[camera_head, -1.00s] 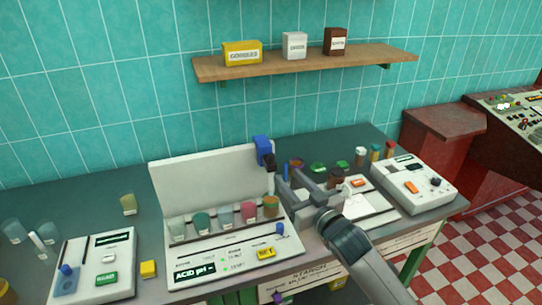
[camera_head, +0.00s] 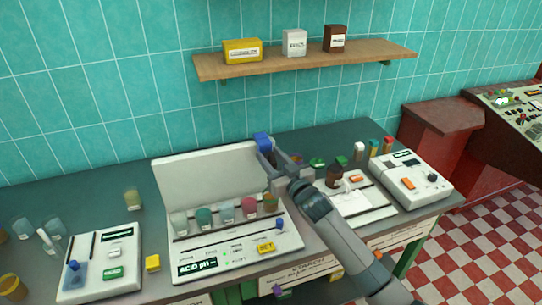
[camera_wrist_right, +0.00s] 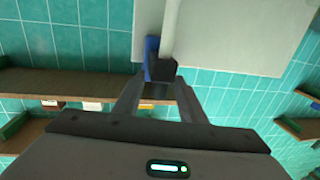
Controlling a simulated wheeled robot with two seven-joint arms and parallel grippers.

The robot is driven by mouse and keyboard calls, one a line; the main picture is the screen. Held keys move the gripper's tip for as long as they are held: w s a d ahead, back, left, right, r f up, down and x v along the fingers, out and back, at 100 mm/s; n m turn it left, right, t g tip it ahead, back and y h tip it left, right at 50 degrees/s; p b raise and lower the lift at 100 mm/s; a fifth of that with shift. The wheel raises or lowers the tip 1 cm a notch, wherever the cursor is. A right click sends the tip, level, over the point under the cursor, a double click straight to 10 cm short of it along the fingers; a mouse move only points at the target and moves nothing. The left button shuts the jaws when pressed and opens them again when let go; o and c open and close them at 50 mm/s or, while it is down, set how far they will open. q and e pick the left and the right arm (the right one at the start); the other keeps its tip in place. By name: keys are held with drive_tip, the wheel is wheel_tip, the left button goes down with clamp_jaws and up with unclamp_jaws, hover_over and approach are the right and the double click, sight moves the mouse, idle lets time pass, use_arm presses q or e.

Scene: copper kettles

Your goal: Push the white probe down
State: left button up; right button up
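The white probe (camera_wrist_right: 170,28) shows in the right wrist view as a pale rod, with a black part (camera_wrist_right: 163,70) at its end and a blue block (camera_wrist_right: 151,56) beside it. In the head view the blue block (camera_head: 263,142) stands at the top right of the white back panel of the pH tester (camera_head: 205,178); the probe below it is largely hidden by my gripper. My right gripper (camera_head: 274,163) is at the black part, its fingers apart on either side of it; contact cannot be told. My left gripper is not in view.
A row of cups (camera_head: 226,210) with coloured liquids stands in the tester, below the probe. A brown bottle (camera_head: 334,176) and a white device (camera_head: 410,180) stand right of my arm. A shelf (camera_head: 305,63) with boxes hangs above.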

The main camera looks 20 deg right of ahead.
clamp_jaws()
wheel_tip(320, 180, down, 7)
drive_tip(key=b, duration=0.4)
drive_tip(key=shift+f, duration=0.3)
